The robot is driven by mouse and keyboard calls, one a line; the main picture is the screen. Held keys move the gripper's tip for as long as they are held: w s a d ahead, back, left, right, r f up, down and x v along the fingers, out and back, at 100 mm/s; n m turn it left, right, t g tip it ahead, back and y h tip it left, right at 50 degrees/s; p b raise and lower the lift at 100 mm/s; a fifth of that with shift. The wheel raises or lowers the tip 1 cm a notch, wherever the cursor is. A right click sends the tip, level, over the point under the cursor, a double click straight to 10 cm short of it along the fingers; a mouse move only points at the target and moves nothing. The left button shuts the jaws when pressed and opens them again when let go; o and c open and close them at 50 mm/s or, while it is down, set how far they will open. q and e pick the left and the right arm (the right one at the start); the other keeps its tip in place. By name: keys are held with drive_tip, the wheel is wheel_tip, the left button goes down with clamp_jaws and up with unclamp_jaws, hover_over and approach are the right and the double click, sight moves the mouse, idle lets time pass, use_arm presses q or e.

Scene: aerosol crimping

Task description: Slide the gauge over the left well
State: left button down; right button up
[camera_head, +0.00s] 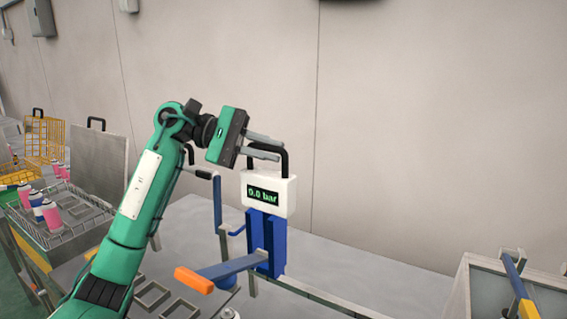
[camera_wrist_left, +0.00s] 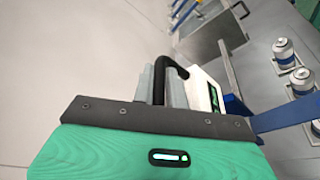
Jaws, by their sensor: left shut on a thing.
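The gauge (camera_head: 269,194) is a white box with a green "0.0 bar" display and a black handle on top. It is upright at a blue post (camera_head: 266,240); whether it is fixed to the post I cannot tell. My left gripper (camera_head: 280,147) is shut on the gauge's black handle. In the left wrist view the handle (camera_wrist_left: 170,63) runs between the grey fingers, and the gauge (camera_wrist_left: 206,92) shows edge-on. The left well cannot be made out for certain. My right gripper is not in view.
A blue lever with an orange grip (camera_head: 194,280) sticks out below the gauge. A rack of spray cans (camera_head: 62,234) stands at left. A metal bin (camera_head: 460,290) stands at lower right. White-and-blue cans (camera_wrist_left: 284,54) show in the left wrist view.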

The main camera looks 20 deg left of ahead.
use_arm(q)
drive_tip(key=shift+a+r, duration=0.15)
drive_tip(key=shift+r, duration=0.05)
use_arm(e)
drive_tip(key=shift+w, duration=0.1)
use_arm(q)
drive_tip(key=c, duration=1.5)
unclamp_jaws()
drive_tip(key=shift+w+a, duration=0.1)
drive_tip(key=shift+o, duration=0.2)
drive_tip(key=shift+f, duration=0.15)
